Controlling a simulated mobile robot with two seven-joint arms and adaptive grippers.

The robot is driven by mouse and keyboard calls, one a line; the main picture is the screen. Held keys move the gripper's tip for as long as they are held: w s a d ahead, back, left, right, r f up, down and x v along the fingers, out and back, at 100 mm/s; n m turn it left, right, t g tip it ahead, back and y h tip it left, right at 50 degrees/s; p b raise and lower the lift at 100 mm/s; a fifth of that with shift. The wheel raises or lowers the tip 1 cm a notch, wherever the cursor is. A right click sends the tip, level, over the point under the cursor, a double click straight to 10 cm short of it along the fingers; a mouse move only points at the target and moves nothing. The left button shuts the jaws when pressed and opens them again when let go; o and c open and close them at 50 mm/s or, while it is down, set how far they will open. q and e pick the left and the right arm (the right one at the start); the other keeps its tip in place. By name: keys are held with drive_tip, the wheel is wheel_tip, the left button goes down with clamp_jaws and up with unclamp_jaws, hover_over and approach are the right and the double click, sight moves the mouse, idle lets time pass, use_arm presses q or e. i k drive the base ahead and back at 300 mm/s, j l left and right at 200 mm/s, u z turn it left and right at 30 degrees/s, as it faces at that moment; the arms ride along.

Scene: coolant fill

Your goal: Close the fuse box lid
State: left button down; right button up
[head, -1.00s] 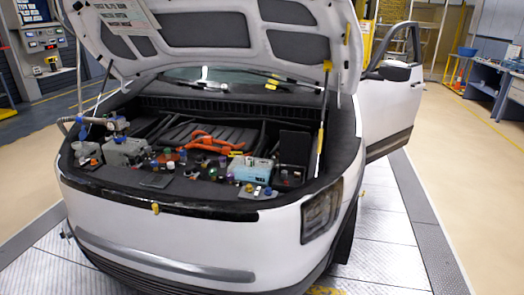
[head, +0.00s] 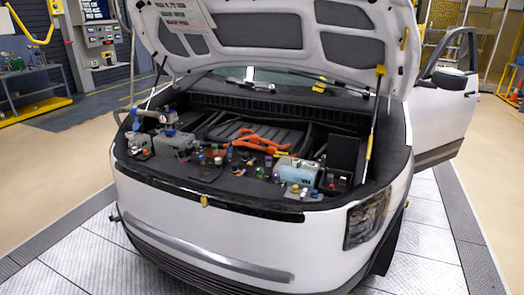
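The white car (head: 190,228) stands with its hood (head: 270,22) raised. At the right of the open bay is what looks like the fuse box (head: 334,181), a dark box with small coloured parts in it. A black panel (head: 344,153) stands upright at its back edge and appears to be its lid, open. A light blue box (head: 297,171) sits just left of the fuse box. Neither of my grippers is in view.
An orange cable bundle (head: 258,142) lies mid-bay, with several coloured caps in front of it. A grey unit (head: 172,142) is at the bay's left. A hood strut (head: 371,130) rises right of the fuse box. The floor left of the car is clear.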

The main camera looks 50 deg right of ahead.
sight(342, 152)
drive_tip(key=l+u, duration=0.4)
drive_tip(key=k+l+u, duration=0.15)
drive_tip(key=l+u, duration=0.25)
drive_tip(key=k+l+u, duration=0.15)
drive_tip(key=l+u, duration=0.3)
drive_tip(key=k+l, duration=0.3)
drive_tip(key=l, duration=0.2)
drive_tip(key=k+l, duration=0.3)
drive_tip(key=l, duration=0.2)
drive_tip(key=k+l, duration=0.25)
drive_tip(key=l, duration=0.3)
drive_tip(key=k+l, duration=0.3)
drive_tip(key=l, duration=0.2)
drive_tip(key=k+l, duration=0.3)
drive_tip(key=l, duration=0.2)
drive_tip(key=k+l, duration=0.3)
drive_tip(key=l, duration=0.2)
drive_tip(key=k+l, duration=0.3)
drive_tip(key=l, duration=0.2)
drive_tip(key=k+l, duration=0.3)
drive_tip(key=l, duration=0.25)
